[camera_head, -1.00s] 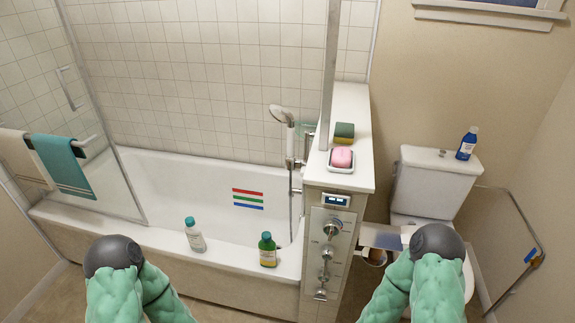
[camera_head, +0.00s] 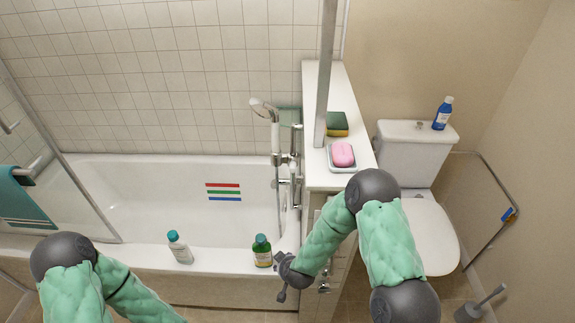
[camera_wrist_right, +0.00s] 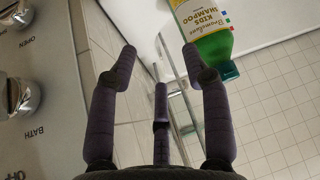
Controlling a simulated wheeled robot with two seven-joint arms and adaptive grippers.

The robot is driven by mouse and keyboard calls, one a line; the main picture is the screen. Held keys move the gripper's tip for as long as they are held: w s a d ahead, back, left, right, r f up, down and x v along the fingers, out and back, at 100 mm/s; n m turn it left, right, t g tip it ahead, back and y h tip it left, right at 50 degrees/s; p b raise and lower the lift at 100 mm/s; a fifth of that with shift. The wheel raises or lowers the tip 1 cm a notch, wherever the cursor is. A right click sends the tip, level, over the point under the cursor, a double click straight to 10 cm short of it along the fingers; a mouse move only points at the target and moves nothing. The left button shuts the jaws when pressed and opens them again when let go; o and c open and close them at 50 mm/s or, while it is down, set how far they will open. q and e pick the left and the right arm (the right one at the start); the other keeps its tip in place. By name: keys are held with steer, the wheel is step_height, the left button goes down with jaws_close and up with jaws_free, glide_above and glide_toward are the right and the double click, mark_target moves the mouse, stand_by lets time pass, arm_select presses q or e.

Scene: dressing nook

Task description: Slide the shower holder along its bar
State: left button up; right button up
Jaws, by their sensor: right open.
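The hand shower (camera_head: 263,107) sits at the top of the shower bar (camera_head: 277,160) at the right end of the tub. The holder is small and cannot be clearly told from the shower handle and fittings there. My right gripper (camera_head: 283,284) is low in front of the tub's near rim, beside the green bottle and well below the bar. In the right wrist view its fingers (camera_wrist_right: 160,55) are spread and empty. My left arm comes in at the lower left, with its gripper out of frame.
A green shampoo bottle (camera_head: 262,252) and a white bottle (camera_head: 180,248) stand on the tub rim (camera_head: 130,255). A ledge (camera_head: 318,180) holds pink soap (camera_head: 342,154) and a sponge (camera_head: 337,124). A glass screen's post (camera_head: 325,75) rises from it. Control knobs (camera_wrist_right: 22,97) are close to my right gripper.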

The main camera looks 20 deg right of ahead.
steer(key=w+d+r+n+t+h+p, duration=0.1)
steer(key=w+r+t+h+p, duration=0.2)
steer(key=w+r, duration=0.95)
steer(key=t+h+p, duration=0.1)
steer(key=t+h, duration=0.2)
steer(key=h, duration=0.2)
glide_toward(292, 171)
steer(key=b+x, duration=0.2)
steer(key=x, duration=0.7)
steer(key=shift+b, duration=0.4)
steer(key=shift+w+d, duration=0.25)
steer(key=shift+w, duration=0.35)
steer(key=shift+s+f, duration=0.1)
jaws_close()
